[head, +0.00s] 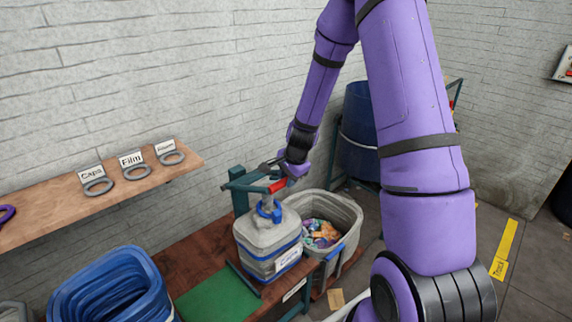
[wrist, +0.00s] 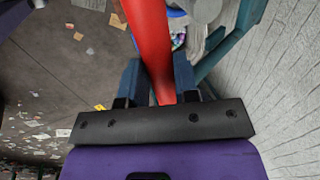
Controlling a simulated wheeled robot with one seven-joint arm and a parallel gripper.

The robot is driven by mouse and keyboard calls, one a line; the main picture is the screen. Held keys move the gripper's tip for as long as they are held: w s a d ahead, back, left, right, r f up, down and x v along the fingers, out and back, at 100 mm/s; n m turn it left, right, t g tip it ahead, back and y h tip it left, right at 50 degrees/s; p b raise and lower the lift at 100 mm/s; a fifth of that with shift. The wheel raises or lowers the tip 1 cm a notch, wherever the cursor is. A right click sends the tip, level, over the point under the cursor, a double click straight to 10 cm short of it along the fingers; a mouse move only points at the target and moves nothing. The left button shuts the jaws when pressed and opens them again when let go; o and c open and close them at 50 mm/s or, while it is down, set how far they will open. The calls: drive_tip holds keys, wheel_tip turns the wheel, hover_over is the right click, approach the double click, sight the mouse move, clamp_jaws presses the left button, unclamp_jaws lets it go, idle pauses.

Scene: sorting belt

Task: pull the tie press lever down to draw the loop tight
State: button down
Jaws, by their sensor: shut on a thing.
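The tie press (head: 239,198) is a teal frame standing on the brown bench against the wall. Its red lever (head: 278,186) sticks out at the top and fills the upper middle of the wrist view (wrist: 148,35). My gripper (wrist: 160,78) is shut on the lever, one finger on each side of the red bar. A grey sack (head: 262,238) with blue bands and a white label stands under the press. A blue loop (head: 269,213) is around its neck; how tight it is, I cannot tell. My wrist partly hides the lever's end in the head view.
A grey bin (head: 345,215) of colourful scraps stands right behind the sack. A blue crate (head: 110,285) and green mat (head: 215,300) are at the front left. A wall shelf (head: 60,205) carries labelled grey rings. A blue barrel (head: 360,135) stands behind my arm.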

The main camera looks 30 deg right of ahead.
drive_tip(key=s+f+t, duration=0.1)
drive_tip(key=s+f, duration=0.1)
drive_tip(key=f, duration=0.5)
drive_tip(key=s+f+t, duration=0.1)
drive_tip(key=s+f, duration=0.1)
drive_tip(key=f, duration=0.6)
drive_tip(key=shift+s+d+f+t+y, duration=0.3)
drive_tip(key=shift+y, duration=0.1)
idle(0.3)
drive_tip(key=c, duration=0.8)
unclamp_jaws()
drive_tip(key=shift+f, duration=0.1)
drive_tip(key=shift+c, duration=0.2)
drive_tip(key=shift+w+d, duration=0.1)
drive_tip(key=shift+w, duration=0.1)
drive_tip(key=shift+r, duration=0.2)
